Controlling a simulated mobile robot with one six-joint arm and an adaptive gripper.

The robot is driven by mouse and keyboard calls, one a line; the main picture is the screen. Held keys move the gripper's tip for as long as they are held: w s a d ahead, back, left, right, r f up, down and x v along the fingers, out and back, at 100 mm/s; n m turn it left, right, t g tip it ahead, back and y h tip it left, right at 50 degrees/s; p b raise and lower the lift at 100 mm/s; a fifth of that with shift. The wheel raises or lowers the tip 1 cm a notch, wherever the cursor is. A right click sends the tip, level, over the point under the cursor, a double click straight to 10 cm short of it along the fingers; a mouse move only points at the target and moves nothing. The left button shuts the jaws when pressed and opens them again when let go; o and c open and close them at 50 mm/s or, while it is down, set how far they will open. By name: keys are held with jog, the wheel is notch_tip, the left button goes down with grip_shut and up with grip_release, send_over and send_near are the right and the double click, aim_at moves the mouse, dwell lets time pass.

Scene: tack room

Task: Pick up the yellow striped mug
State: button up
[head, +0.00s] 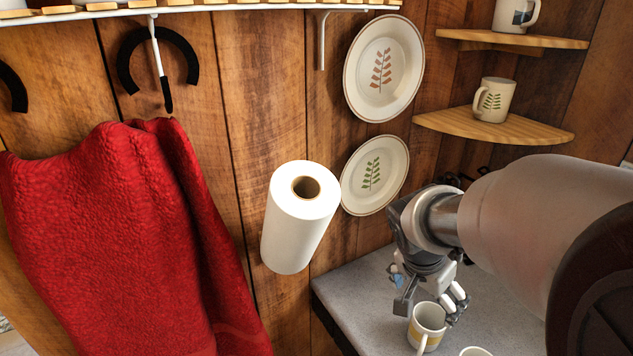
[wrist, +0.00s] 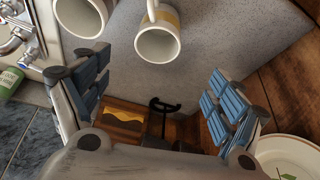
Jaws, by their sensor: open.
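The yellow striped mug (head: 428,327) stands on the grey counter at the lower right of the head view. It is white with a yellow band, and my gripper partly covers its far side. In the wrist view the yellow striped mug (wrist: 158,42) is at the top centre, mouth toward the camera, its handle at the top edge. My gripper (head: 432,302) is open just above and beside the mug. In the wrist view my gripper (wrist: 157,72) has its blue-padded fingers wide apart, with nothing between them; the mug lies beyond the tips.
A second mug (wrist: 82,16) stands close left of the striped one; a rim (head: 475,351) shows at the head view's bottom edge. A tap (wrist: 22,40) and green bottle (wrist: 9,80) lie left. A paper roll (head: 298,220) hangs beside the grey counter (head: 350,290).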

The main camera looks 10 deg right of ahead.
jog(key=b, duration=0.3)
send_near(429, 325)
jog(key=shift+s+a+f, duration=0.2)
jog(key=shift+s+f, duration=0.1)
jog(key=shift+s, duration=0.2)
jog(key=shift+b+x, duration=1.25)
jog(key=shift+x, duration=1.8)
jog(key=shift+r, duration=0.1)
jog(key=c, duration=1.4)
